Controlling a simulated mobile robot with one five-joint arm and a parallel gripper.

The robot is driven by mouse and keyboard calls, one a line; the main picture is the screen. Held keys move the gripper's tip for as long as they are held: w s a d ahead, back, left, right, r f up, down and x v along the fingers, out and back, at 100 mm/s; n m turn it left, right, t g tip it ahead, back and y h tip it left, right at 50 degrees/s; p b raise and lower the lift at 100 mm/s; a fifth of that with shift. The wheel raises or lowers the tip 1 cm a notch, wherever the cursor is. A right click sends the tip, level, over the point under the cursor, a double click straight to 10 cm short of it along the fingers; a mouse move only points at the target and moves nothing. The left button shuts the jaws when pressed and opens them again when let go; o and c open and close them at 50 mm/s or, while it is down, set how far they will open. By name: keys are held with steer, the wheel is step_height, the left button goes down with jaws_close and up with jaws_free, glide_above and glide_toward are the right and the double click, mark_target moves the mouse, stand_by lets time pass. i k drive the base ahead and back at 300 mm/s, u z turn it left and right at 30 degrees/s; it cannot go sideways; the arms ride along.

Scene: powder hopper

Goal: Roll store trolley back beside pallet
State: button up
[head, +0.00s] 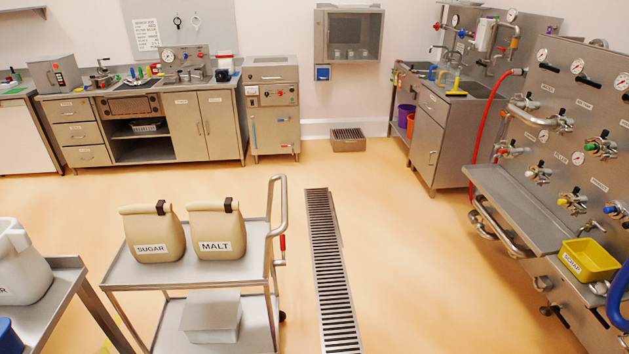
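The steel store trolley (186,273) stands at the lower middle left in the head view. It has two decks, and its upright looped handle (281,205) with a red grip is at its right end. A tan sugar bag (153,233) and a tan malt bag (215,230) stand upright on the top deck, both with dark clips. A pale lidded box (211,317) sits on the lower deck. I cannot make out a pallet. My gripper is not in view.
A slotted floor drain (329,270) runs just right of the trolley. A steel table (66,283) with a white jug is close on the left. A valve panel (560,150) lines the right side. The middle floor (410,250) is clear.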

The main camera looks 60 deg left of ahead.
mark_target(261, 316)
steer(key=i, duration=1.25)
steer(key=u, duration=0.35)
steer(key=k, duration=0.1)
steer(key=u, duration=3.3)
steer(key=k, duration=0.1)
steer(key=u, duration=0.5)
steer(key=k, duration=0.9)
steer(key=z, duration=0.15)
steer(key=i, duration=0.9)
steer(key=u, duration=0.05)
